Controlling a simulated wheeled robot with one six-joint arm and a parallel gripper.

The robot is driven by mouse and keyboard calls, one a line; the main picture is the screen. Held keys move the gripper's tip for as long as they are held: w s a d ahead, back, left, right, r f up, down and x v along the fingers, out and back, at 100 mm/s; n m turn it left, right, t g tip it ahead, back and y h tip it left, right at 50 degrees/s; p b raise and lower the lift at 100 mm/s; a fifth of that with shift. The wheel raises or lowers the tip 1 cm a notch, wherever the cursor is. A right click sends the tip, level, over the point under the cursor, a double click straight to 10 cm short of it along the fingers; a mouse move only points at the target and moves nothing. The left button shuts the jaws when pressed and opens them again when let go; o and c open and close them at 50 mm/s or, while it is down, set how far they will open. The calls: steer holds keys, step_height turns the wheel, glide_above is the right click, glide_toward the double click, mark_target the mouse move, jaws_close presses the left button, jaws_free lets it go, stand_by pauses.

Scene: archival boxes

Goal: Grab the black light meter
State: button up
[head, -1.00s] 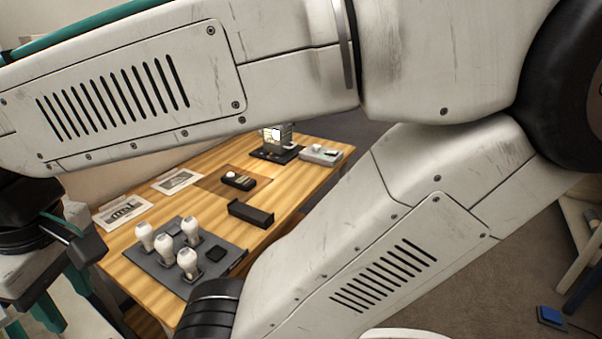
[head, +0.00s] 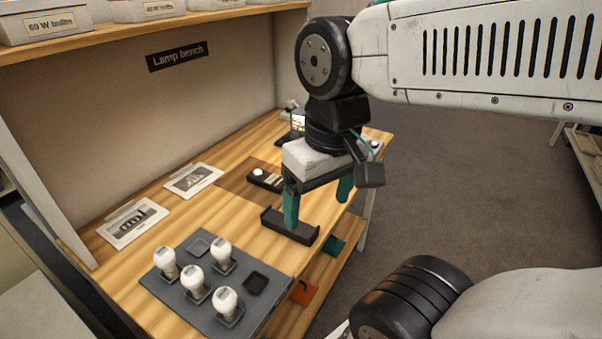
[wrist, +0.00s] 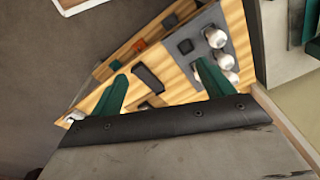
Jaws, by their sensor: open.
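The black light meter (head: 265,179), with a white dome and pale face, lies on a darker brown patch of the wooden bench in the head view. My gripper (head: 318,197) is open and empty above the bench, its two green fingers pointing down. It is to the right of the meter and apart from it. In the wrist view my gripper (wrist: 160,86) spans the bench. A dark shape at the lower edge between the fingers may be the meter, mostly hidden.
An empty black open holder (head: 289,226) sits on the bench beneath my gripper. A grey tray (head: 262,309) with several white bulbs is at the near end. Two printed cards (head: 133,222) lie along the back. A shelf (head: 150,31) with boxes overhangs the bench.

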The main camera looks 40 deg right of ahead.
steer(key=w+a+f+m+y, duration=0.2)
steer(key=w+m+y, duration=0.2)
steer(key=w, duration=0.2)
steer(key=w+a+f+m+y, duration=0.2)
steer(key=w+a+m+y, duration=0.1)
steer(key=w, duration=0.2)
steer(key=m+t+y, duration=0.2)
steer(key=m+t, duration=0.7)
steer(key=m, duration=0.8)
glide_above(275, 180)
steer(key=s+a, duration=0.7)
steer(key=s, duration=0.1)
step_height(275, 180, down, 11)
steer(key=w+d+f+m+h, duration=0.1)
steer(key=d+f+m, duration=0.1)
steer(key=d, duration=0.1)
steer(key=d+f+m+t+h, duration=0.1)
steer(key=d+f+m, duration=0.1)
steer(key=d+f, duration=0.1)
steer(key=w+d+f+m+t+h, duration=0.1)
steer(key=d+f+m+h, duration=0.1)
steer(key=d+f+m, duration=0.1)
steer(key=shift+w+f, duration=0.25)
steer(key=shift+w, duration=0.05)
steer(key=shift+w+d+f, duration=0.2)
steer(key=shift+f, duration=0.1)
steer(key=x, duration=0.7)
steer(key=shift+f, duration=0.25)
steer(key=c, duration=1.2)
steer(key=shift+c, duration=0.2)
